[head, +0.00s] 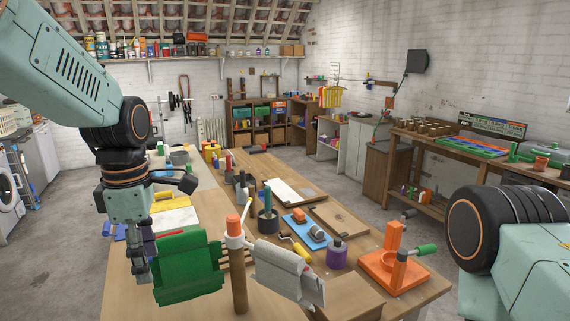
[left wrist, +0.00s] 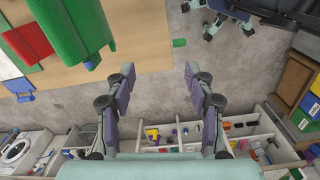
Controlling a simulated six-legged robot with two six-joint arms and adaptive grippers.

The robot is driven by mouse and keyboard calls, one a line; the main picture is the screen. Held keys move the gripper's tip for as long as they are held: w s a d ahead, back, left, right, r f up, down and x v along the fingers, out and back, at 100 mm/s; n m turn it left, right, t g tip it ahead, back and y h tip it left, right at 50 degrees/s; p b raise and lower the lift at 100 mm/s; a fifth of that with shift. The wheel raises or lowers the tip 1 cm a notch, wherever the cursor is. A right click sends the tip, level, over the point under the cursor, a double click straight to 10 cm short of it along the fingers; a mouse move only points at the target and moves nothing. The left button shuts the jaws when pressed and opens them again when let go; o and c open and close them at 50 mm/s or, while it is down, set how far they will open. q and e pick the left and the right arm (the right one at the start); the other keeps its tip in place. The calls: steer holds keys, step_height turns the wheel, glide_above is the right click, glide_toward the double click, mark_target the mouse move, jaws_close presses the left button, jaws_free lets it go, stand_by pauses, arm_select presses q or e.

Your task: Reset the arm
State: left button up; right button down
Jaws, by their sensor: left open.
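My left arm comes in from the left of the head view and bends down at the wrist. My left gripper (head: 142,268) hangs pointing down beside a green cloth (head: 188,268), over the near left part of the wooden workbench (head: 270,172). In the left wrist view, the left gripper (left wrist: 160,76) has its two fingers wide apart with nothing between them. The green cloth shows at the upper left there (left wrist: 75,28). At the lower right of the head view a part of my right arm shows; my right gripper is out of view.
A wooden post (head: 239,275) with an orange top carries the green cloth and a grey-white cloth (head: 287,272). An orange stand (head: 392,270), a purple bottle (head: 336,253) and several tools stand on the bench. Bare floor (head: 345,178) lies right of the bench.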

arm_select(q)
steer(key=s+f+m, duration=0.3)
steer(key=f+m, duration=0.1)
steer(key=f, duration=0.7)
steer(key=s+f+m, duration=0.4)
steer(key=f+m, duration=0.1)
steer(key=f, duration=0.7)
steer(key=s+f+m, duration=0.6)
steer(key=s, duration=0.5)
steer(key=s+f+m, duration=0.6)
steer(key=s, duration=0.6)
step_height(320, 180, down, 21)
steer(key=w+b, duration=0.1)
steer(key=b, duration=1.9)
steer(key=shift+r, duration=0.2)
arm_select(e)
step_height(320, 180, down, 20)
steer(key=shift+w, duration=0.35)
arm_select(q)
steer(key=shift+w, duration=0.15)
